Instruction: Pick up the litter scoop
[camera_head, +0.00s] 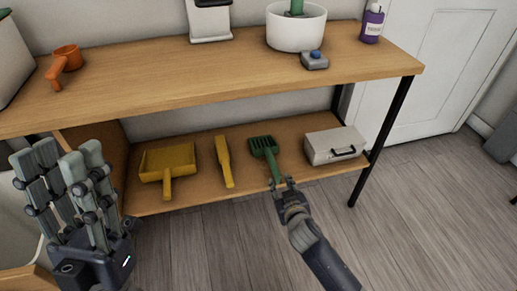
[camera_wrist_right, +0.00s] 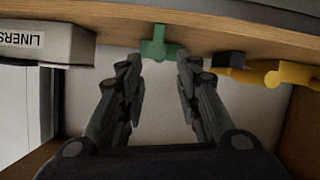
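The litter scoop (camera_head: 264,147) is green with a slotted head and lies on the lower shelf, its handle pointing to the shelf's front edge. My right gripper (camera_head: 284,183) is at that edge, by the handle end. In the right wrist view the green handle (camera_wrist_right: 157,46) shows beyond and between the spread fingertips of my right gripper (camera_wrist_right: 158,68), which is open. The fingers appear clear of the handle on both sides. My left gripper (camera_head: 62,160) is at the left, in front of the bench, fingers extended and apart, holding nothing visible.
A yellow dustpan (camera_head: 168,160) and yellow brush (camera_head: 224,160) lie left of the scoop. A white liners box (camera_head: 335,145) stands right of it. The wooden top (camera_head: 200,75) overhangs the shelf and carries an orange scoop (camera_head: 66,60) and white pot (camera_head: 296,32). A black leg (camera_head: 380,140) stands at right.

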